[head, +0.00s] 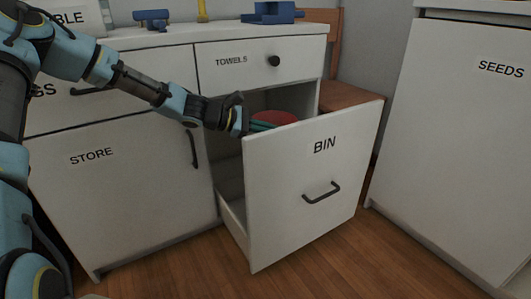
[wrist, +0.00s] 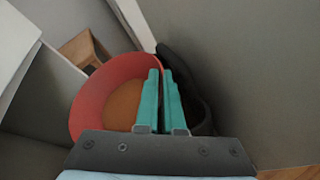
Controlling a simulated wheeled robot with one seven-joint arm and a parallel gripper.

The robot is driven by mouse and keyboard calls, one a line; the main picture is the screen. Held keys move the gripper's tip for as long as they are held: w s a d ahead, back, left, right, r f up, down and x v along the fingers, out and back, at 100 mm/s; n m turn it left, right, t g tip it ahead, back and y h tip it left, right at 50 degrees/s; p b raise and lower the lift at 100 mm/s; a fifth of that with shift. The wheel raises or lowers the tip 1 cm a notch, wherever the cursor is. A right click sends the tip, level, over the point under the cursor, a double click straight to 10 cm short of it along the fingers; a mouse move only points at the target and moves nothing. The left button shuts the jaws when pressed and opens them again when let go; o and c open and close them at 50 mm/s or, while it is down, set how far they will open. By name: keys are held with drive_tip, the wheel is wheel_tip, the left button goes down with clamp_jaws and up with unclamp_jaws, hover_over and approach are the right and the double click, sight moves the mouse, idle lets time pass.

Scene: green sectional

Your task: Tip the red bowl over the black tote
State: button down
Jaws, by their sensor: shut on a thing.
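The red bowl (head: 278,117) shows above the open drawer's front in the head view, its lower part hidden. In the wrist view the red bowl (wrist: 88,98) has its open side toward the camera, with an orange-brown area inside; I cannot tell whether that is contents or the bottom. My gripper (head: 262,125) has its teal fingers shut on the bowl's right rim, and the fingers (wrist: 159,85) are close together in the wrist view. A black rounded thing, apparently the black tote (wrist: 205,117), shows partly behind and right of the fingers. The drawer front hides it in the head view.
The pulled-out drawer marked BIN (head: 305,215) has its tall white front right beside my gripper. The STORE door (head: 120,190) is at left, the SEEDS cabinet (head: 470,130) at right. Blue items (head: 272,14) stand on the counter.

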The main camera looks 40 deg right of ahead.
drive_tip(key=shift+w+f+b, duration=0.25)
drive_tip(key=shift+f, duration=0.25)
drive_tip(key=shift+w+f+b, duration=0.25)
drive_tip(key=shift+f, duration=0.25)
drive_tip(key=shift+d+r+t+y+p, duration=0.1)
drive_tip(key=shift+r+t+y+p, duration=0.3)
drive_tip(key=shift+p, duration=0.8)
drive_tip(key=shift+r+y+p, duration=0.15)
drive_tip(key=shift+y+p, duration=0.35)
drive_tip(key=shift+p, duration=0.45)
drive_tip(key=r+y+p, duration=0.1)
drive_tip(key=p, duration=0.2)
drive_tip(key=t+y+p, duration=0.1)
drive_tip(key=p, duration=0.3)
drive_tip(key=shift+s+d+r+y+p, duration=0.15)
drive_tip(key=shift+d+r+y+p, duration=0.1)
drive_tip(key=shift+r+y+p, duration=0.1)
drive_tip(key=shift+f+t, duration=0.25)
drive_tip(key=shift+t, duration=0.05)
drive_tip(key=shift+r+m+y+p, duration=0.3)
drive_tip(key=shift+r+y+p, duration=0.25)
drive_tip(key=shift+p, duration=1.4)
drive_tip(key=shift+s+d+r+t+y+p, duration=0.25)
drive_tip(key=shift+r+t+y+p, duration=0.3)
drive_tip(key=shift+p, duration=2.6)
